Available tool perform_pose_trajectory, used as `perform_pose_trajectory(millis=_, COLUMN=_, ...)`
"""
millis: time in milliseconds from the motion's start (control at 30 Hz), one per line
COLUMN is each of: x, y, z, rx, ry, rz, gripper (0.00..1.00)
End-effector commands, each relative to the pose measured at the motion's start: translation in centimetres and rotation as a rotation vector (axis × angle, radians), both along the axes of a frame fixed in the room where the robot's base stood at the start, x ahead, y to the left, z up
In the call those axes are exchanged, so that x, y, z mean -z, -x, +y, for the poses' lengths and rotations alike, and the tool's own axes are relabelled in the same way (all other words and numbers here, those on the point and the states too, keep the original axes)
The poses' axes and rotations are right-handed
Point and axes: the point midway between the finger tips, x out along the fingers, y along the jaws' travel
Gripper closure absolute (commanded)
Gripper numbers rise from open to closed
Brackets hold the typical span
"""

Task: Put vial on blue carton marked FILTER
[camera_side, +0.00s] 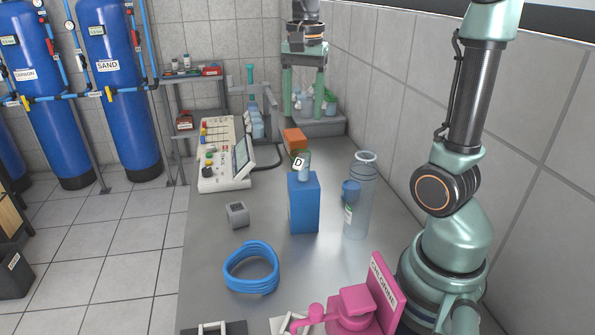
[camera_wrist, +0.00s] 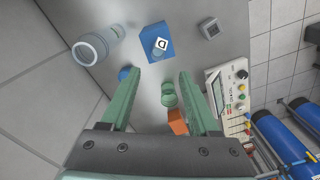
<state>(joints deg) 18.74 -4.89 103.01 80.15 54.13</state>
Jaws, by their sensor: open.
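The vial (camera_side: 304,171), a small clear bluish one with a white label D, stands on top of the blue carton (camera_side: 304,208) in the side view. In the wrist view the vial (camera_wrist: 159,50) shows over the carton (camera_wrist: 152,33), beyond my fingertips. I cannot read FILTER on the carton. My gripper (camera_side: 304,108) is raised at the back of the bench, pointing down. In the wrist view my gripper (camera_wrist: 160,74) is open with its fingers wide apart. Nothing is held between the fingers, and the vial is clear of them.
A tall clear cylinder (camera_side: 361,205) and a round blue item (camera_side: 350,187) stand right of the carton. A green jar (camera_wrist: 168,94) and an orange box (camera_side: 295,140) are behind it. A blue hose coil (camera_side: 251,268), grey cube (camera_side: 237,215) and control panel (camera_side: 224,160) are left.

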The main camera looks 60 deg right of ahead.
Motion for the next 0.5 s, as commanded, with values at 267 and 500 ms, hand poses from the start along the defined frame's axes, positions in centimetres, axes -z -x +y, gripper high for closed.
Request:
perform_pose_trajectory(millis=267, x=1.1, y=2.3, z=6.2, rx=-0.61, ry=0.117, rz=-0.203, gripper=0.38)
perform_pose_trajectory(millis=500, x=3.1, y=4.2, z=10.2, rx=-1.081, ry=0.261, rz=-0.349, gripper=0.38)
